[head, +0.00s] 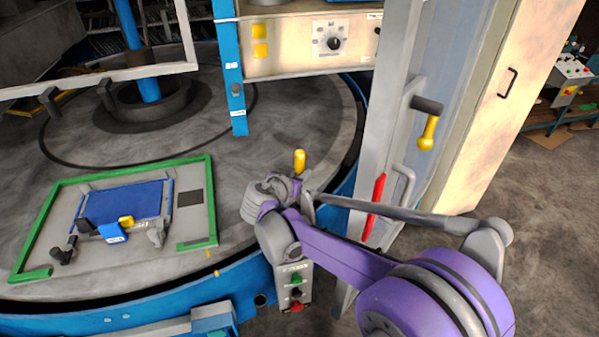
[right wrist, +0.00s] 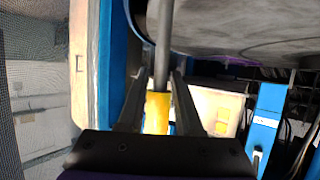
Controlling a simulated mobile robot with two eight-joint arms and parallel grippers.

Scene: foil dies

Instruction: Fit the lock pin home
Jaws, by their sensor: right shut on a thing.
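The lock pin shows in the head view as a yellow handle (head: 299,160) standing nearly upright just above my right gripper (head: 300,188), near the right edge of the round table. In the right wrist view the pin's yellow grip (right wrist: 157,112) sits between the two fingers of my right gripper (right wrist: 160,80), which are shut on it. A grey shaft runs from the grip toward the table edge in that view. The pin's far end and any hole for it are hidden or cannot be made out. My left gripper is in neither view.
A green-edged plate (head: 212,198) with a blue panel (head: 130,203) lies on the round table (head: 190,165). A blue post (head: 230,75) stands behind. A grey door column with a red handle (head: 373,207) is close right of my gripper. A button box (head: 295,285) hangs below.

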